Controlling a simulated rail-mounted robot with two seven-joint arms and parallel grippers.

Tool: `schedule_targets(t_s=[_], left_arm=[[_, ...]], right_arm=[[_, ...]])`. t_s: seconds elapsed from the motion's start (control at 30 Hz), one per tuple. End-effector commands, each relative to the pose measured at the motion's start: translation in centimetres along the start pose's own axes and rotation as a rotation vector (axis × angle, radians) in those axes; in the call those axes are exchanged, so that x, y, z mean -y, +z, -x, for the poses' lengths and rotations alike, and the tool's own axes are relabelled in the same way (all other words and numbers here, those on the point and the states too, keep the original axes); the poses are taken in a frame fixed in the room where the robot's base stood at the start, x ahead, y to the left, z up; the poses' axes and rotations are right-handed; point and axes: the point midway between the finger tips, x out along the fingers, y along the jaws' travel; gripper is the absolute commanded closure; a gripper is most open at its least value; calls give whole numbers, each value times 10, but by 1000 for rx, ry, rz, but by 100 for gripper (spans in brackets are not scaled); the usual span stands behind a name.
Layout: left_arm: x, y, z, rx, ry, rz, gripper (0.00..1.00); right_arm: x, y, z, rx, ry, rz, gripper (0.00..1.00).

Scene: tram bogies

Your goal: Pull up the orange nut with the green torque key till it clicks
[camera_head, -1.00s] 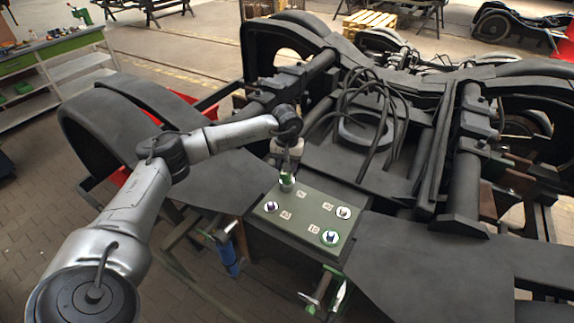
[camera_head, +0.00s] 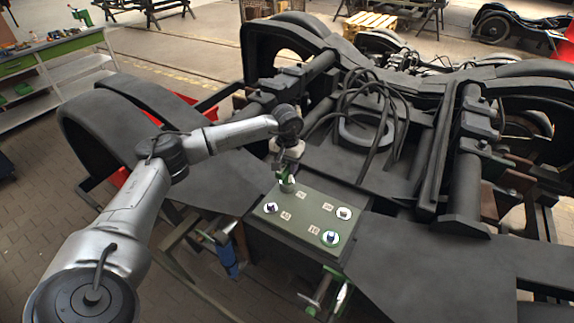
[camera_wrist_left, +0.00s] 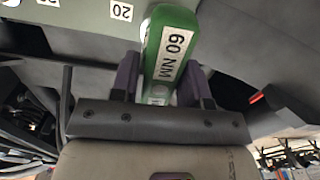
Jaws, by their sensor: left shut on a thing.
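My left gripper (camera_head: 290,170) is over the far left corner of the grey-green plate (camera_head: 300,238). It is shut on a green torque key (camera_head: 286,187), which stands at that corner. In the left wrist view, the key (camera_wrist_left: 174,45) shows a "60 NM" label between the dark fingers of the gripper (camera_wrist_left: 160,86). I see no orange nut; the key and gripper cover that corner. Three other nuts show on the plate: one at the left (camera_head: 270,207), one at the right (camera_head: 344,213) and one at the near side (camera_head: 330,237). My right gripper is out of view.
The plate sits on the dark bogie frame (camera_head: 430,262). A green-handled tool (camera_head: 311,301) and a blue tool (camera_head: 229,257) hang at the plate's near side. Black cables (camera_head: 372,100) loop over the bogie behind. A green workbench (camera_head: 62,47) stands far left.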

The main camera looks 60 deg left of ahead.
Motion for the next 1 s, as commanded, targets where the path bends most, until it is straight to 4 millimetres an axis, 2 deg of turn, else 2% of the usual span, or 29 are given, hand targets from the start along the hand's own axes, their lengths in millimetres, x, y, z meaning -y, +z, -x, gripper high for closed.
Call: schedule_targets(t_s=[0.13,0.43,0.6,0.73,1.0], left_arm=[[0,0,1,-1,1,-69,100],[0,0,1,-2,1,-85,100],[0,0,1,-2,1,-190,100],[0,0,2,-2,1,-186,100],[0,0,16,-3,1,-185,100]], right_arm=[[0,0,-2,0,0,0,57],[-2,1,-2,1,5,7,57],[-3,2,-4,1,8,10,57],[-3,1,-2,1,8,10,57],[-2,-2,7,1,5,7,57]])
